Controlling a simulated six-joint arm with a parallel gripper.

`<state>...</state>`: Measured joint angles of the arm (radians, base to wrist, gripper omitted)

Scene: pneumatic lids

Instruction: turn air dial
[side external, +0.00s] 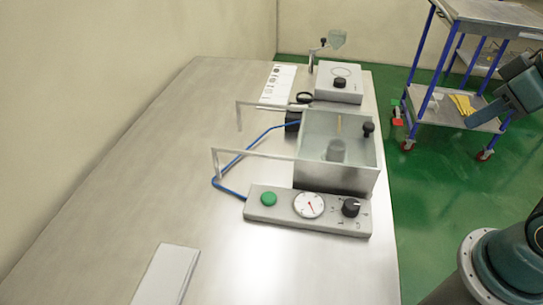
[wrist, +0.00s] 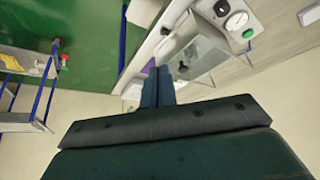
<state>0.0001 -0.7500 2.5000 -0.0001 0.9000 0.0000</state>
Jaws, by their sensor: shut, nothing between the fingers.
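The control box (side external: 260,213) lies at the front of the bench. It carries a green button (side external: 268,198), a round gauge (side external: 309,204) with a red needle, and a black air dial (side external: 351,207) at its right end with small marks around it. In the wrist view the dial (wrist: 222,8) is at the top edge, beside the gauge (wrist: 237,20) and green button (wrist: 249,33). My gripper (wrist: 157,70) is shut and empty, apart from the dial and pointing away from it in the picture. My gripper's fingers are not visible in the side view.
A clear-walled chamber (side external: 335,178) with a black-knobbed lid stands right behind the control box, with a blue hose (side external: 240,157) and metal bars to its left. A hotplate-like device (side external: 338,92) is farther back. A blue-legged cart (side external: 430,90) stands beyond the bench. The bench's left side is mostly bare.

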